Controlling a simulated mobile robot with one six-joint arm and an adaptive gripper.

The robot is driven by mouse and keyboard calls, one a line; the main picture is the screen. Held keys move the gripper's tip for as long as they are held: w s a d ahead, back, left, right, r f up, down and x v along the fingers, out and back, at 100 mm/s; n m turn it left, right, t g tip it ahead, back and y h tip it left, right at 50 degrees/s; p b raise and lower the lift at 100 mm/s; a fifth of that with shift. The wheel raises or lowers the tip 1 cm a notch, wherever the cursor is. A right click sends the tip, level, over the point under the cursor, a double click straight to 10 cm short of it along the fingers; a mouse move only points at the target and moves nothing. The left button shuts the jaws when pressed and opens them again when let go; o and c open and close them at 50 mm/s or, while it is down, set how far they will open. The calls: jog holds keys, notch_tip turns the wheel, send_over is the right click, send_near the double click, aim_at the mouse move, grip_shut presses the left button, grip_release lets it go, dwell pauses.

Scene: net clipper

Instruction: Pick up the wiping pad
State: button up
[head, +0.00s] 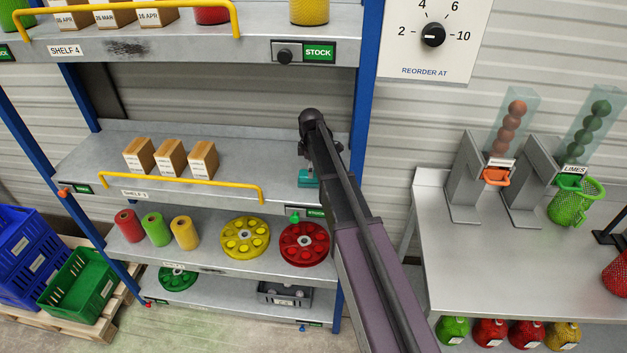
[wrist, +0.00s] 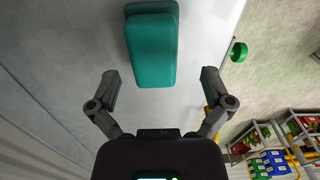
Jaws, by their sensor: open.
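The wiping pad (wrist: 151,48) is a teal rounded block lying on a grey metal shelf. In the wrist view it sits at the top centre, ahead of my fingertips and lined up roughly between them. In the head view a small part of the pad (head: 308,180) shows at the right end of the middle shelf, partly hidden by my arm. My gripper (wrist: 157,80) is open and empty, with one finger to each side of the pad's near end. In the head view my gripper (head: 306,160) is mostly hidden behind my own wrist, above the pad.
The middle shelf (head: 95,165) has several small cartons (head: 170,158) and a yellow rail (head: 190,195) along its front. A blue post (head: 362,100) stands right of the pad. A dark smudge (head: 127,47) marks the shelf above. Coloured rolls and discs fill the shelf below.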

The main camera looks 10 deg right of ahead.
jog(key=shift+f, duration=0.15)
jog(key=f+b, duration=0.5)
jog(key=shift+w, duration=0.2)
jog(key=shift+a, duration=0.1)
dwell(0.6)
jog(key=c, duration=1)
